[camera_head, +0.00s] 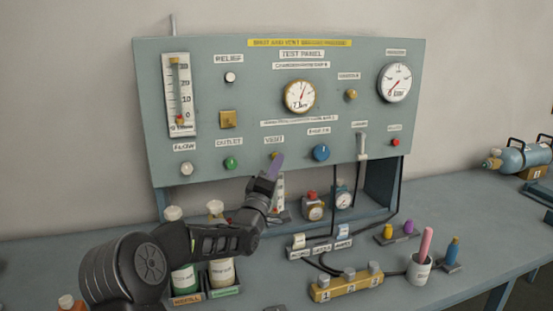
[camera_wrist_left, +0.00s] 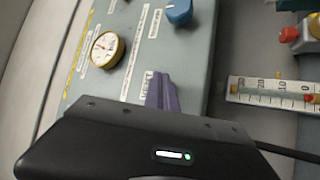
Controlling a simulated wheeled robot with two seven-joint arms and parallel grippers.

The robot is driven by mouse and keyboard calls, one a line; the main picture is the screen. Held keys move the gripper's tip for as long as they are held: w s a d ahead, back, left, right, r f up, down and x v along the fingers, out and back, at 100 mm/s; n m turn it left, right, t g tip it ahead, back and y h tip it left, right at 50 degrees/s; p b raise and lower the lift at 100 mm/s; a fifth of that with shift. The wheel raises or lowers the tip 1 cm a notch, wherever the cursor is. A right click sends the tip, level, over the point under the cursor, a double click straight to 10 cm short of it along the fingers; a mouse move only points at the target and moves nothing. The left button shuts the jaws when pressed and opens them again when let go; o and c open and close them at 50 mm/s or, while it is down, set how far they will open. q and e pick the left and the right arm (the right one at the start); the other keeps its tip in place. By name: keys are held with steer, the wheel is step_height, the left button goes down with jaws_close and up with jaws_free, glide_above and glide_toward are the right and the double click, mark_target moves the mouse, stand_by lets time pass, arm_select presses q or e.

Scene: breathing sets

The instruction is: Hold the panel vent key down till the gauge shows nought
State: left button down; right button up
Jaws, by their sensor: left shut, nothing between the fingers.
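The grey-green test panel (camera_head: 240,75) stands at the back of the bench. Its yellow vent key (camera_head: 275,155) sits under the VENT label, partly covered by my fingertips. My left gripper (camera_head: 276,163) is shut, its purple fingers pointing up at the key; whether they touch or press it I cannot tell. In the left wrist view the shut fingers (camera_wrist_left: 160,92) lie by the VENT label and hide the key. The brass-rimmed gauge (camera_head: 300,96), also in the left wrist view (camera_wrist_left: 107,48), has its needle up and slightly right; its figures are too small to read. My right gripper is not in view.
A blue knob (camera_head: 320,153) is right of the vent key, a green button (camera_head: 231,164) left. A second white gauge (camera_head: 394,82) is at upper right. Below stand small gauge fittings (camera_head: 314,207) and a yellow block (camera_head: 346,284). Bottles stand beside my left arm.

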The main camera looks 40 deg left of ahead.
arm_select(q)
steer(key=shift+w+a, duration=0.25)
steer(key=shift+a, duration=0.25)
stand_by(1.9)
steer(key=shift+b, duration=0.3)
steer(key=shift+s+d+b, duration=0.55)
steer(key=shift+d+b, duration=0.1)
steer(key=shift+d, duration=0.2)
steer(key=shift+d+f, duration=0.1)
steer(key=shift+s+d+b, duration=0.7)
steer(key=shift+d, duration=0.3)
steer(key=shift+s+d+b, duration=0.7)
steer(key=shift+d, duration=0.3)
